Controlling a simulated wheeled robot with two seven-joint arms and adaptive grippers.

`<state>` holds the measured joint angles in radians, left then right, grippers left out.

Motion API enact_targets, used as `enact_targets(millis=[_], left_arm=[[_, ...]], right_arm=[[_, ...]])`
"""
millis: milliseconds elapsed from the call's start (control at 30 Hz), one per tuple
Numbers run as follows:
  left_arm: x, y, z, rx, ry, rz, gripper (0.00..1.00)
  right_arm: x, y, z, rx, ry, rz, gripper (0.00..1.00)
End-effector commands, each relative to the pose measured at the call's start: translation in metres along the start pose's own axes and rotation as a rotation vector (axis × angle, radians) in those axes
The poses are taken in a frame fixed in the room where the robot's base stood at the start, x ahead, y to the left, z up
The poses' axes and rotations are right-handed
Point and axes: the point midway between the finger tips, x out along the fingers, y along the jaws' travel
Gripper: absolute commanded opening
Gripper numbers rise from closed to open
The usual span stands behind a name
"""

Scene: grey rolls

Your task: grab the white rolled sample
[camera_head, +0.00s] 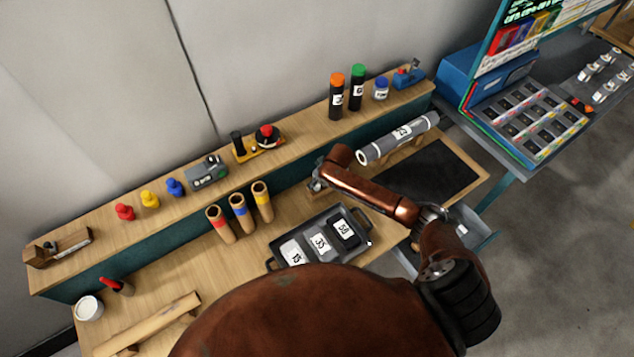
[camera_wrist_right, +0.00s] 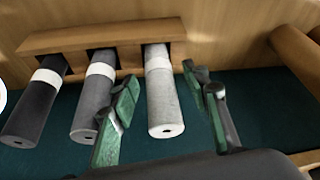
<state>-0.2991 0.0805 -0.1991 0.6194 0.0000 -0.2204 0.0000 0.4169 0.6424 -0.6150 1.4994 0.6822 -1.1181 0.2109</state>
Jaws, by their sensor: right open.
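The white rolled sample (camera_wrist_right: 160,95) is a pale grey-white roll with a brighter white band, the rightmost of three rolls in a wooden rack (camera_wrist_right: 95,38) in the right wrist view. My right gripper (camera_wrist_right: 162,88) is open, with one green-padded finger on each side of the white roll. I cannot tell whether either finger touches it. A mid-grey roll (camera_wrist_right: 88,113) lies left of it, partly behind the left finger. A dark roll (camera_wrist_right: 35,105) lies farther left. The rolls' far ends are hidden in the rack. My left gripper is not in view.
The mid-grey roll is close beside the left finger. In the head view, a long grey roll (camera_head: 398,138) lies on supports, a dark tray (camera_head: 318,236) holds labelled items, and three cardboard tubes (camera_head: 240,212) stand on the bench. A raised shelf (camera_head: 105,248) carries bottles and small items.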

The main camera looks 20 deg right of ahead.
Motion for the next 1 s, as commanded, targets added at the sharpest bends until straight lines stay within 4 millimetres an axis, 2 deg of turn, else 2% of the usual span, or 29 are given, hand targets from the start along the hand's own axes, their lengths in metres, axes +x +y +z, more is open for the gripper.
enact_targets(millis=[100,267,600,867,1000], left_arm=[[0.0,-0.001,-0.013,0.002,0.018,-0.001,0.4],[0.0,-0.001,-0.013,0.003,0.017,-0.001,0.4],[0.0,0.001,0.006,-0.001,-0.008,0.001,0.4],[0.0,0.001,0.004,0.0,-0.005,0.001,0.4],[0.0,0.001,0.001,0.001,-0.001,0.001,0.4]], right_arm=[[0.004,0.0,-0.001,-0.001,0.0,0.0,0.43],[0.004,-0.001,-0.001,-0.002,0.0,0.0,0.43],[0.004,-0.001,-0.001,-0.003,0.0,0.0,0.2],[0.004,-0.001,-0.001,-0.002,0.0,0.0,0.02],[0.003,-0.001,-0.001,-0.002,0.001,0.0,0.0]])
